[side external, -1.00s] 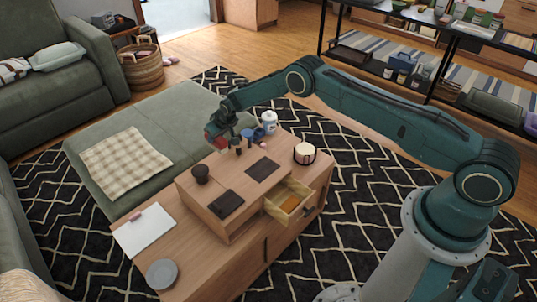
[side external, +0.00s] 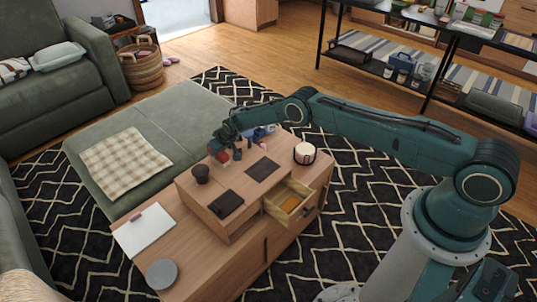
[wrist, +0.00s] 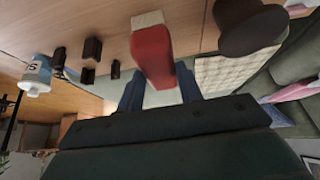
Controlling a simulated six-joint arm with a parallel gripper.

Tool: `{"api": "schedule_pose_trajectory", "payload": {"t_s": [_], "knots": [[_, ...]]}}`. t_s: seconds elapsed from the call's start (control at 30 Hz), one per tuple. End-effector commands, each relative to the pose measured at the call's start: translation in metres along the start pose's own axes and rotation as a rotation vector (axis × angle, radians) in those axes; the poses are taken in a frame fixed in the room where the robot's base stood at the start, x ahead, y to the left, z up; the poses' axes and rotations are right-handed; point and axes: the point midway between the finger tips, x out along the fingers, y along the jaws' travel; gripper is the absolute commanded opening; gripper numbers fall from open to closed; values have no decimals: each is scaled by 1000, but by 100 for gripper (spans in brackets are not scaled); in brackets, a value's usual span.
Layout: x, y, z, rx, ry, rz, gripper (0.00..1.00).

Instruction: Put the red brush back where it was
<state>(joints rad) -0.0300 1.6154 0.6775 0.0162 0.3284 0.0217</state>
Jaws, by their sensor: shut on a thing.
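The red brush (side external: 222,156) is low over the far part of the wooden cabinet's raised top, just right of a dark cup (side external: 201,173). My gripper (side external: 225,148) is shut on it from above. In the wrist view the red brush (wrist: 152,50) stands between the blue fingers of my gripper (wrist: 160,84), its pale bristle end (wrist: 147,20) towards the wood. I cannot tell whether the bristles touch the surface. The dark cup (wrist: 247,26) is close beside the brush, apart from it.
Several small dark holders (wrist: 92,50) and a blue-and-white bottle (wrist: 37,75) stand on the brush's other side. A dark mat (side external: 263,170), a dark book (side external: 226,204) and a cream container (side external: 305,154) are on the cabinet. A drawer (side external: 290,203) is open at the front.

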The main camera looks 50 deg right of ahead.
Motion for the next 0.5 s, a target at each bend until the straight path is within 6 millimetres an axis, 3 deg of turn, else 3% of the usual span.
{"api": "schedule_pose_trajectory", "payload": {"t_s": [0.2, 0.5], "knots": [[10, 0, 6, 0, 2, 0, 15], [11, 0, 6, 0, 2, 0, 15]]}}
